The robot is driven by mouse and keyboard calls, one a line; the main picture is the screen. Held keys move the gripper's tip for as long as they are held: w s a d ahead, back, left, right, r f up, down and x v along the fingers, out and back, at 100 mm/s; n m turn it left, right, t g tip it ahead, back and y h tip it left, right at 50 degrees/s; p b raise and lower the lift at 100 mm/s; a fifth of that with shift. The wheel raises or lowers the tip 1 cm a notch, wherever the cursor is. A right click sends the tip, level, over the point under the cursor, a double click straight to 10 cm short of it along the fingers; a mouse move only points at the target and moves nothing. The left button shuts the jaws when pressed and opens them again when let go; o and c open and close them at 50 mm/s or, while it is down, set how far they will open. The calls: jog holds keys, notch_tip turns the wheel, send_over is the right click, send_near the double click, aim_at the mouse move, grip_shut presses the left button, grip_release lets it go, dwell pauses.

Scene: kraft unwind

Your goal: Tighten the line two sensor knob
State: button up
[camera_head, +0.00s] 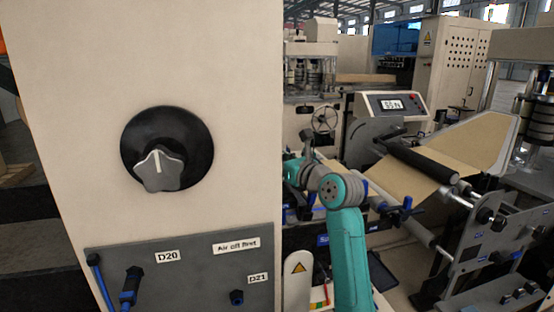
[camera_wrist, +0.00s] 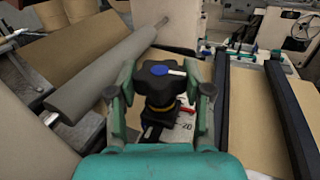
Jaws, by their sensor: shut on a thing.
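In the wrist view, a black lobed knob (camera_wrist: 158,90) with a blue centre cap and a white mark sits between the fingers of my gripper (camera_wrist: 164,92). The gripper is shut on this knob, one finger on each side. The white mark points to the right. Below the knob are a yellowish ring and a white scale plate (camera_wrist: 181,132) with a "20" on it, partly hidden by my gripper. In the head view my teal arm reaches toward the machine; the held knob cannot be made out there.
A large pale panel (camera_head: 230,60) fills the left of the head view, with a grey star knob (camera_head: 160,172) on a black disc. A console (camera_head: 391,106) displays what looks like "55 N". Rollers (camera_wrist: 115,72) and brown kraft web (camera_wrist: 75,45) lie close to my gripper.

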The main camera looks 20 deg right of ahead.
jog(key=shift+a+r+m+t+h, duration=0.1)
jog(key=shift+m+t+h, duration=0.2)
jog(key=shift+m+h, duration=0.45)
jog(key=shift+r+h, duration=0.1)
jog(key=shift+h, duration=0.35)
jog(key=o, duration=1.2)
jog(key=v, duration=1.2)
jog(key=shift+f, duration=0.25)
